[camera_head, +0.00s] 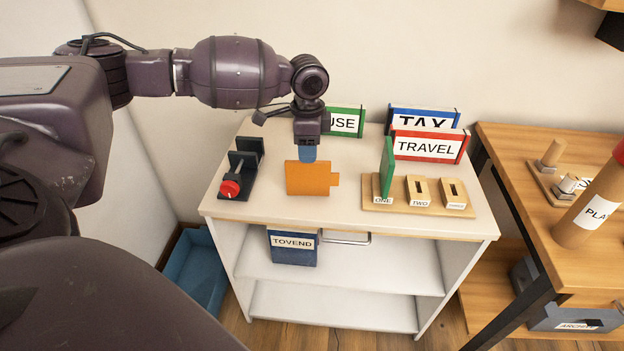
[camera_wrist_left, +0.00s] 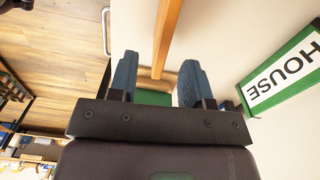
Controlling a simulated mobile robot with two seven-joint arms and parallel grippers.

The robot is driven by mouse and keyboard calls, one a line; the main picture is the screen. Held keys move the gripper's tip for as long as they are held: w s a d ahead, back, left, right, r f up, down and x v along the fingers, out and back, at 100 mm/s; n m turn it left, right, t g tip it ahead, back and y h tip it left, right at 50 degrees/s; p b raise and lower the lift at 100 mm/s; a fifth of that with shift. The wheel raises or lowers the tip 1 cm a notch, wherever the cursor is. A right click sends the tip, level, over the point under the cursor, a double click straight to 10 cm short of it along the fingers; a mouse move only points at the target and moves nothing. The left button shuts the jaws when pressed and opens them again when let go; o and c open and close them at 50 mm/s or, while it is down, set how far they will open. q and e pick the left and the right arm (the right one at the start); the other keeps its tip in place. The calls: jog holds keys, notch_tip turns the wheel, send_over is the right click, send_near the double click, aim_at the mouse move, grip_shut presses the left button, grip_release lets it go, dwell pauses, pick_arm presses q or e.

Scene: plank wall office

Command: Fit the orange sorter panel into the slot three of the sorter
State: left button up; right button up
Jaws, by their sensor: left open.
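The orange sorter panel (camera_head: 307,180) stands upright on the white cabinet top, with a tab on its right side. My left gripper (camera_head: 307,155) is open, pointing down at the panel's top edge. In the left wrist view the panel's edge (camera_wrist_left: 167,36) runs between the two open fingers (camera_wrist_left: 158,68); I cannot tell whether they touch it. The wooden sorter (camera_head: 407,208) is to the right, with a green panel (camera_head: 387,167) in slot one. Slot two (camera_head: 418,190) and slot three (camera_head: 453,193) look empty. My right gripper is not in view.
A black stand with a red knob (camera_head: 229,189) is left of the panel. TRAVEL (camera_head: 430,145), TAX (camera_head: 423,117) and HOUSE (camera_wrist_left: 283,73) sign boards stand behind. A wooden desk (camera_head: 515,150) is to the right. The cabinet top in front of the panel is clear.

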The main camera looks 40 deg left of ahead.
pick_arm(q)
notch_tip(320, 180, down, 3)
jog(key=shift+r, duration=0.1)
jog(key=b, duration=0.2)
send_over(309, 194)
jog(key=f, duration=0.5)
jog(key=shift+w+a, duration=0.25)
jog(key=shift+f, duration=0.1)
jog(key=shift+c, duration=0.9)
grip_shut()
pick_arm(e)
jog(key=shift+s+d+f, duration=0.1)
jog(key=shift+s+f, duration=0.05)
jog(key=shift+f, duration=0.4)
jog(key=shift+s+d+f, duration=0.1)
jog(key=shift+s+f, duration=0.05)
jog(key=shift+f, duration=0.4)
